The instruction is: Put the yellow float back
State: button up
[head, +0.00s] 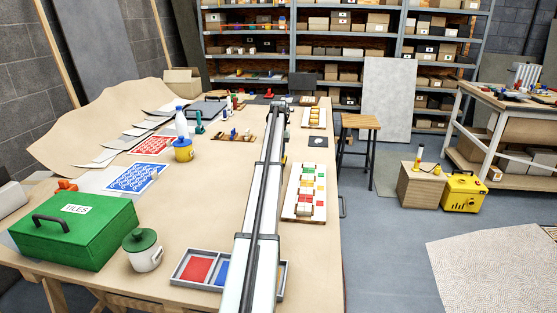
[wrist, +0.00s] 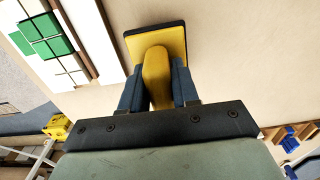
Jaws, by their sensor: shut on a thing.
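The yellow float (wrist: 157,66) fills the upper middle of the wrist view, with a yellow handle and a dark-edged flat base. My gripper (wrist: 157,88) is shut on the handle, one dark finger on each side. The float's base is beyond the fingers, over the tan table top; I cannot tell whether it touches. In the head view my arm stretches down the length of the table, and I cannot make out the float or the fingertips at its far end.
A mosaic panel (wrist: 86,76) with green and white tiles lies left of the float; it also shows right of my arm (head: 290,211). A wooden rack with blue pieces (wrist: 290,143) is at right. A green box (head: 75,240), lidded pot (head: 143,257) and divided tray (head: 178,265) stand near the front.

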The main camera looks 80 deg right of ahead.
jog(key=shift+f, duration=1.7)
jog(key=shift+f, duration=0.1)
jog(key=o, duration=0.9)
jog(key=shift+o, duration=0.2)
notch_tip(320, 180, up, 12)
jog(key=shift+r, duration=0.15)
jog(key=shift+w, duration=0.1)
